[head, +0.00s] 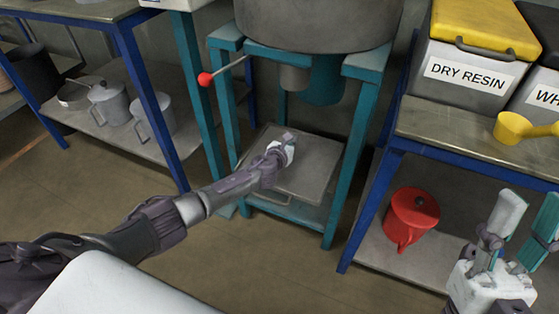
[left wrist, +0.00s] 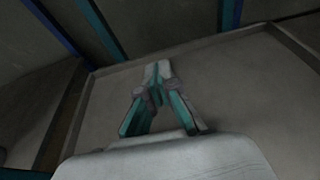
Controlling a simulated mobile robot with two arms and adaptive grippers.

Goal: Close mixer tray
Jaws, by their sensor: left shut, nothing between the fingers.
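The mixer tray (head: 318,160) is a flat grey square pan with a raised rim, low between the teal legs of the mixer stand (head: 352,170). A handle (head: 268,198) shows at its near edge. My left gripper (head: 288,142) is shut and empty, over the tray's inner surface; its fingertips partly hide the tray. In the left wrist view the closed fingertips (left wrist: 158,68) are in front of the tray floor (left wrist: 225,85), with the rim beyond; I cannot tell whether they touch. My right gripper (head: 525,205) is open and empty at the lower right.
The mixer drum (head: 315,22) and a red-knobbed lever (head: 206,79) are above the tray. A blue-legged bench at right holds a dry resin bin (head: 465,85) and yellow scoop (head: 512,128), with a red jug (head: 412,215) below. Metal pots (head: 108,103) stand at left.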

